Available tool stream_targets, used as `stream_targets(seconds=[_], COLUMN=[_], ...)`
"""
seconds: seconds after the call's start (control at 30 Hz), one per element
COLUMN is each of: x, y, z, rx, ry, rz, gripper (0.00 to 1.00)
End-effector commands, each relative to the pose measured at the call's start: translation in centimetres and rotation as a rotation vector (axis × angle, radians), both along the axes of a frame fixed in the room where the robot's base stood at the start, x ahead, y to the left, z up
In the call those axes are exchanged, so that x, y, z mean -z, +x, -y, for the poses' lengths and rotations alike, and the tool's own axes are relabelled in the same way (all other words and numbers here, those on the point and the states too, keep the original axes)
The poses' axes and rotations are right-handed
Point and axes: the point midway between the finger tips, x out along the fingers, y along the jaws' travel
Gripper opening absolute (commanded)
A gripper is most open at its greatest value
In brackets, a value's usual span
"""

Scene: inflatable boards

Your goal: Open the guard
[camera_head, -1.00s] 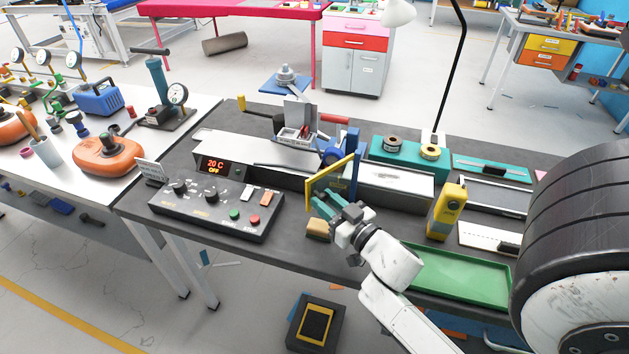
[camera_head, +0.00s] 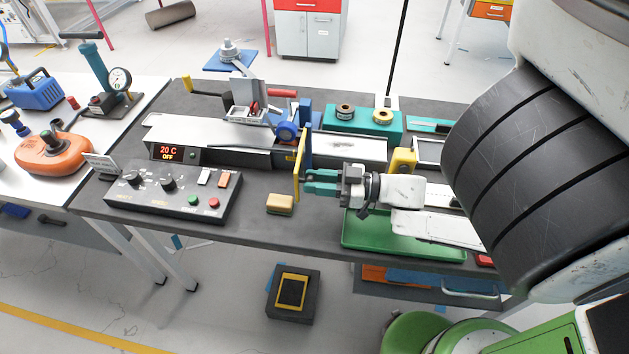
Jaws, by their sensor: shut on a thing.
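The guard (camera_head: 299,160) is a yellow-edged panel on the bench machine, beside a blue upright (camera_head: 307,140). In the head view I see it nearly edge-on, as a thin upright yellow strip sticking out toward the bench front. My gripper (camera_head: 308,182), with teal fingers, reaches in from the right and is shut on the guard near its lower part. The exact contact of the fingertips is small and hard to make out. The machine's long grey body (camera_head: 215,140) runs left and right behind the guard.
A green tray (camera_head: 365,235) lies below my arm. A black pedal (camera_head: 292,293) is on the floor.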

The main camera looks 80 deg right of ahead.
Motion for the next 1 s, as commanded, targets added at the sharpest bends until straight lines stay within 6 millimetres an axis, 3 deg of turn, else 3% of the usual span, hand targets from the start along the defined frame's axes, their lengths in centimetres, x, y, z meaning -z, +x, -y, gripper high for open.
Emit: stream_targets(seconds=[0.4,0.43,0.6,0.7,1.0], x=[0.30,0.31,0.24,0.19,0.15], y=[-0.16,-0.16,-0.13,-0.12,-0.50], z=[0.12,0.12,0.09,0.07,0.10], rx=[-0.003,-0.003,-0.004,-0.004,-0.004], ry=[0.002,0.002,0.001,0.001,0.001], rz=[-0.008,-0.008,-0.006,-0.005,-0.005], gripper=[0.00,0.30,0.46,0.54,0.54])
